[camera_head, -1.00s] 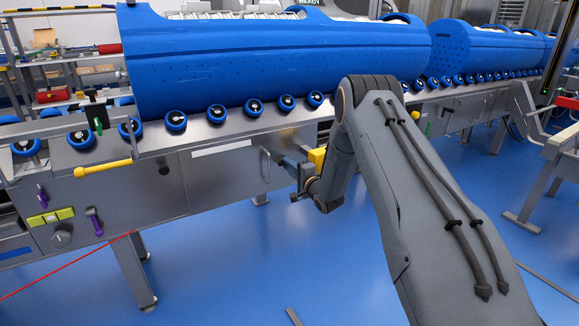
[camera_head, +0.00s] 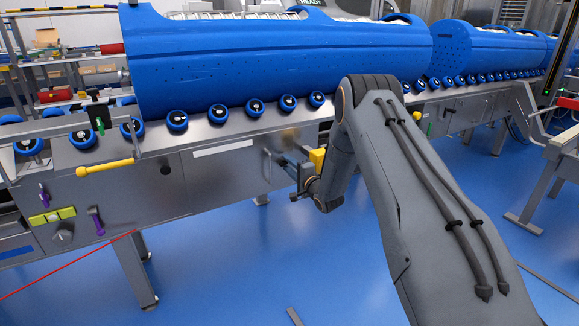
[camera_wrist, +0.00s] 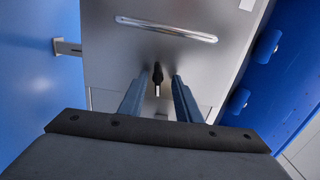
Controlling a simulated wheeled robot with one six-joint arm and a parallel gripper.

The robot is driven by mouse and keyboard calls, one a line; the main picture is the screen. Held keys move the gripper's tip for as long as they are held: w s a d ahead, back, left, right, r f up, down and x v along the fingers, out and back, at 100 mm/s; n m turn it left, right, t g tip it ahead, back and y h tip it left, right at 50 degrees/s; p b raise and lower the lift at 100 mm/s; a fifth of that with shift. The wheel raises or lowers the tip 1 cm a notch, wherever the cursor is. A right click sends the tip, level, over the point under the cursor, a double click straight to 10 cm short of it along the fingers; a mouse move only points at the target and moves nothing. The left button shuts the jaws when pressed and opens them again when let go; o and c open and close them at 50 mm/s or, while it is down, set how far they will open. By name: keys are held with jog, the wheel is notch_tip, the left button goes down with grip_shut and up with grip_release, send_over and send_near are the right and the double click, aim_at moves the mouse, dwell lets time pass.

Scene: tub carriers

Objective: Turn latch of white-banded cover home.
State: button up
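The white-banded cover (camera_head: 218,169) is a grey metal panel on the side of the conveyor, with a white strip near its top. The wrist view shows the same cover (camera_wrist: 120,56) with a bright bar handle (camera_wrist: 165,30) across it. The latch (camera_wrist: 157,74) is a small dark knob with a pale tip, pointing down the picture. My gripper (camera_wrist: 158,84) is open, one blue-grey finger on each side of the latch, with gaps showing. In the head view, my gripper (camera_head: 277,157) is at the cover's right end; the latch cannot be made out there.
A large blue tub (camera_head: 280,62) rests on rollers above the cover. A yellow handle (camera_head: 104,167), a purple lever (camera_head: 96,221) and a yellow-green block (camera_head: 52,215) are on the panel to the left. The blue floor (camera_head: 230,270) in front is mostly clear.

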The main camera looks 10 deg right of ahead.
jog(key=shift+d, duration=0.2)
jog(key=p+v, duration=0.1)
jog(key=v, duration=0.7)
jog(key=shift+p, duration=0.35)
jog(key=shift+r, duration=0.1)
jog(key=shift+w+a, duration=0.1)
